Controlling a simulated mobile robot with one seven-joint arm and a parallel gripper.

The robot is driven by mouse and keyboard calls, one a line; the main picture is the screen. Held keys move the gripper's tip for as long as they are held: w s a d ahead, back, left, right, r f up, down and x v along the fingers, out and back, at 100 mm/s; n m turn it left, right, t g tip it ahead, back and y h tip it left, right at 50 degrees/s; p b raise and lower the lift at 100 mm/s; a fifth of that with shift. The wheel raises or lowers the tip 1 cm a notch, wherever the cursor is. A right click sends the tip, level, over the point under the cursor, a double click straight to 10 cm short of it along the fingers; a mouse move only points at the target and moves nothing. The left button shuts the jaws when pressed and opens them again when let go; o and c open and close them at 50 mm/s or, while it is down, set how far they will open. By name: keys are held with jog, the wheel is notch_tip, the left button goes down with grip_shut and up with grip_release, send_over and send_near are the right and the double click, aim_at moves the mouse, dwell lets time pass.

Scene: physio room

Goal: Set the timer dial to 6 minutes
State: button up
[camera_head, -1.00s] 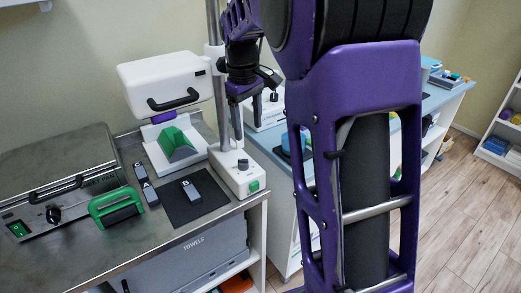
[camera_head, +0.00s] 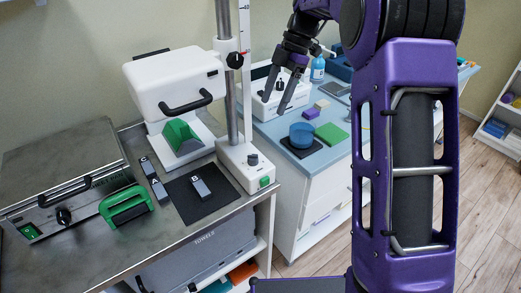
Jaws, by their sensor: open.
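Several dials are in view, and I cannot read which one is the timer or its setting. A black dial (camera_head: 253,159) sits on top of the white base box (camera_head: 243,172) of the stand, beside a green button. Another black dial (camera_head: 64,216) is on the front of the steel unit at left. A white box (camera_head: 297,97) on the blue counter stands behind my gripper and has small dark parts on it. My gripper (camera_head: 274,107) is open and empty, fingers pointing down, in front of that box. Its height above the counter is unclear.
The stand's pole (camera_head: 230,75) rises left of my gripper. A white hooded device (camera_head: 174,84) stands on the steel table. A blue round tub (camera_head: 302,134), a green block (camera_head: 330,133) and a blue bottle (camera_head: 318,68) are on the blue counter (camera_head: 318,161).

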aim_at(253, 159)
jog(key=x, duration=1.6)
jog(key=shift+f+b, duration=0.25)
jog(key=shift+b, duration=0.05)
jog(key=shift+c, duration=0.3)
grip_shut()
